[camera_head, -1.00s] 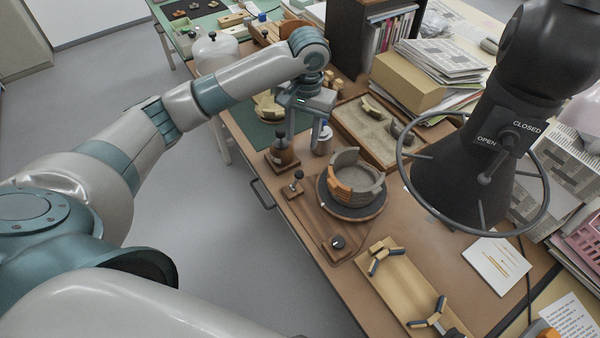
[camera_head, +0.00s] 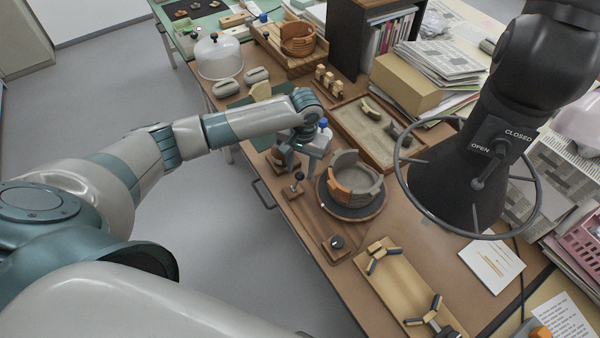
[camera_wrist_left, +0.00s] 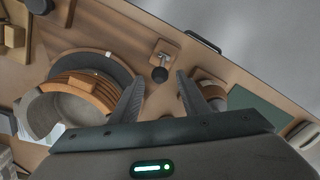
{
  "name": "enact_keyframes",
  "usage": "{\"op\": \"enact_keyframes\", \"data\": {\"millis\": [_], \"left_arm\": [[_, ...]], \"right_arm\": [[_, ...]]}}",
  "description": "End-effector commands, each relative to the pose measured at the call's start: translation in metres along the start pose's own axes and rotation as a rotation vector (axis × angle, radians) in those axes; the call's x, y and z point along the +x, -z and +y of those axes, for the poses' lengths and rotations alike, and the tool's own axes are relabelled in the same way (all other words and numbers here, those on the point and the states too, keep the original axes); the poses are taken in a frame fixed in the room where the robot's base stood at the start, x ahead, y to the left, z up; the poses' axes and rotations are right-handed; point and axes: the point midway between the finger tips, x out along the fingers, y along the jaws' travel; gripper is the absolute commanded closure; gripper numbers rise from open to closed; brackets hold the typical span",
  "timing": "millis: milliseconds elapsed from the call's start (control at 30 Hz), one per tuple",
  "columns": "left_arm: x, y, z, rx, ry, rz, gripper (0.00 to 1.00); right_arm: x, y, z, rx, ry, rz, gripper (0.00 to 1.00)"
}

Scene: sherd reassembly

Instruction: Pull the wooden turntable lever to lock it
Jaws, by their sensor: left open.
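The lever (camera_head: 298,177) is a short metal stem with a black ball knob on a small wooden plate, left of the turntable (camera_head: 350,212). In the left wrist view the lever's black knob (camera_wrist_left: 160,74) shows beyond and between the fingertips, not gripped. The dark round turntable carries a partly rebuilt bowl (camera_head: 357,172) of grey and orange sherds. My left gripper (camera_head: 292,160) is just behind the lever in the head view. Its two fingers (camera_wrist_left: 161,92) are apart and empty in the left wrist view. My right gripper is out of view.
A wooden cradle board (camera_head: 398,285) is further front, a sand tray (camera_head: 370,135) behind. The table edge is close left.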

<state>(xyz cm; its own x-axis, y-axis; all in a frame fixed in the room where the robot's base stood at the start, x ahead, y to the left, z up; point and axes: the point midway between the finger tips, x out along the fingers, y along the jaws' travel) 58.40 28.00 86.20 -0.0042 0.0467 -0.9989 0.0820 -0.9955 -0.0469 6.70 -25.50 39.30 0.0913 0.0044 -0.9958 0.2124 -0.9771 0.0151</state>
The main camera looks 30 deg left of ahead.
Motion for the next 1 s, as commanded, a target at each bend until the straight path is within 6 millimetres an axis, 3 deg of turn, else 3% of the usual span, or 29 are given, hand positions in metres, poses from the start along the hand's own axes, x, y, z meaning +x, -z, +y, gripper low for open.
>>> {"op": "enact_keyframes", "data": {"millis": [300, 700, 733, 900, 1000], "left_arm": [[0.037, 0.0, 0.0, 0.0, 0.001, -0.001, 0.59], [0.043, 0.0, 0.0, 0.0, 0.0, 0.001, 0.59], [0.043, 0.0, 0.0, 0.0, 0.0, 0.001, 0.61], [0.043, 0.0, 0.0, 0.0, 0.0, 0.001, 1.0], [0.043, 0.0, -0.001, 0.0, 0.0, 0.001, 1.0]], "right_arm": [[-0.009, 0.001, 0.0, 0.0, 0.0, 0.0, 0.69], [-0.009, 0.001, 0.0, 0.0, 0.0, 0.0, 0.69], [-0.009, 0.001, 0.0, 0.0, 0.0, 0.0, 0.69], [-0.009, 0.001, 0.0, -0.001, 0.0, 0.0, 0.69], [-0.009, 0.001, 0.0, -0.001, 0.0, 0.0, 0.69]]}}
